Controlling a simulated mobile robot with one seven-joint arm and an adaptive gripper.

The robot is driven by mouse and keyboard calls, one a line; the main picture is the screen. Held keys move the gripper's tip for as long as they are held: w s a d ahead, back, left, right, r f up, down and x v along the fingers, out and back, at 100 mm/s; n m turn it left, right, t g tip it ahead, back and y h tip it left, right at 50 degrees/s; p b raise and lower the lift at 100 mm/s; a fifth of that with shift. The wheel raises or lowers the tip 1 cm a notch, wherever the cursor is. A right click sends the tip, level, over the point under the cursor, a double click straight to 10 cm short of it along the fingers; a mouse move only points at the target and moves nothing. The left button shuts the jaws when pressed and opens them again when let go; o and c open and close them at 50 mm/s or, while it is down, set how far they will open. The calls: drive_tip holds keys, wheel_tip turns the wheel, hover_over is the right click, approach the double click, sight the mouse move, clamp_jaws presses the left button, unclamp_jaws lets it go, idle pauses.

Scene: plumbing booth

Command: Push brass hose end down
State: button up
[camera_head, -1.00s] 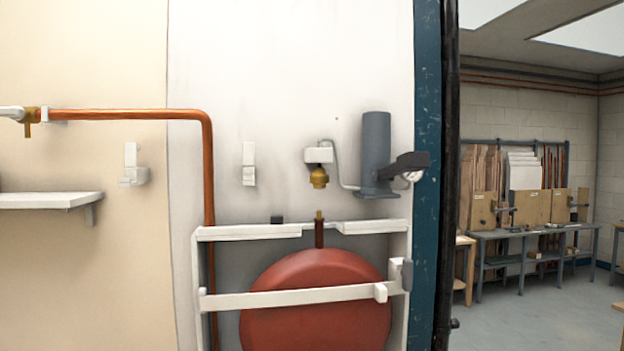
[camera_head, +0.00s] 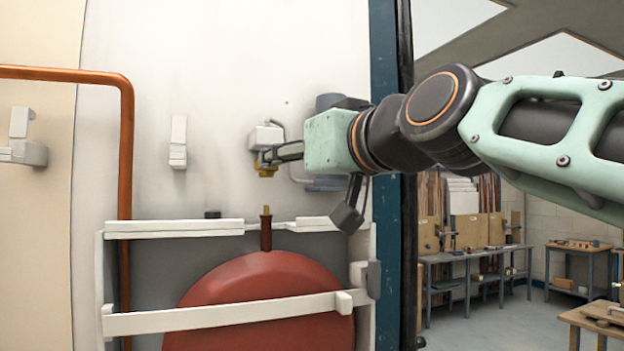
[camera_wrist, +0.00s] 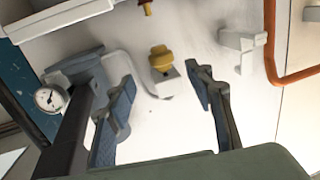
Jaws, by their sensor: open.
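The brass hose end (camera_head: 266,170) hangs under a small white block (camera_head: 264,138) on the wall, partly covered by my gripper in the head view. In the wrist view the brass hose end (camera_wrist: 161,58) shows whole, between and beyond my two fingers. My gripper (camera_head: 282,153) reaches in from the right, level with it. It is open and empty, with its fingers (camera_wrist: 163,88) spread to either side of the hose end in the wrist view. I cannot tell whether a finger touches it. A brass-tipped stub (camera_head: 266,230) stands below, on top of the red tank (camera_head: 265,285).
A white frame with a crossbar (camera_head: 220,315) surrounds the tank. A copper pipe (camera_head: 127,160) runs down at left.

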drive_tip(key=x, duration=0.3)
drive_tip(key=p+x, duration=0.1)
drive_tip(key=x, duration=0.3)
drive_tip(key=r+x, duration=0.1)
drive_tip(key=x, duration=0.2)
drive_tip(key=shift+w+a+p, duration=0.25)
drive_tip(key=shift+a+p, duration=0.1)
drive_tip(key=shift+p, duration=0.05)
clamp_jaws()
